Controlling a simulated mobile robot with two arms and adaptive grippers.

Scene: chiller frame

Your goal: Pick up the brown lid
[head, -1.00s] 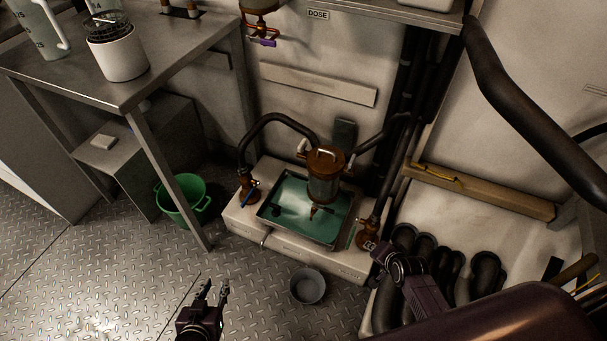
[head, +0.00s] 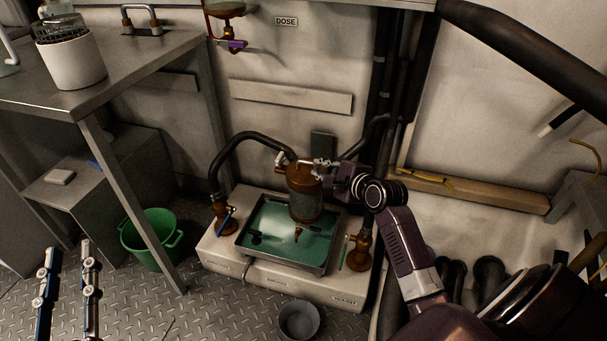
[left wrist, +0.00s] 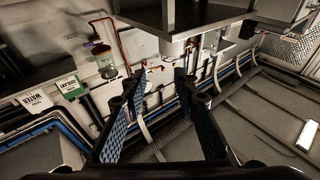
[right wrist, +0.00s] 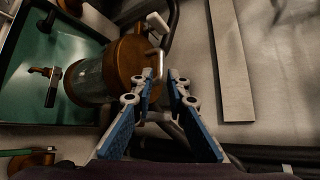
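The brown lid (head: 300,174) is on top of a glass cylinder (head: 307,204) above the green-lined tray. In the right wrist view the lid (right wrist: 127,56) shows with its pale metal handle (right wrist: 155,62). My right gripper (head: 325,166) is at the lid; in the right wrist view its fingertips (right wrist: 161,74) are apart, with the handle's near end at or between them. I cannot tell if they touch it. My left gripper (head: 68,252) is open and empty at the lower left, far from the lid; its spread fingers (left wrist: 157,80) also show in the left wrist view.
The tray (head: 250,247) sits on a white wash unit (head: 268,280). Black hoses (head: 227,150) run beside the cylinder. A green bucket (head: 151,240) and a grey bowl (head: 299,321) stand on the floor. A metal table (head: 128,78) is at the left.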

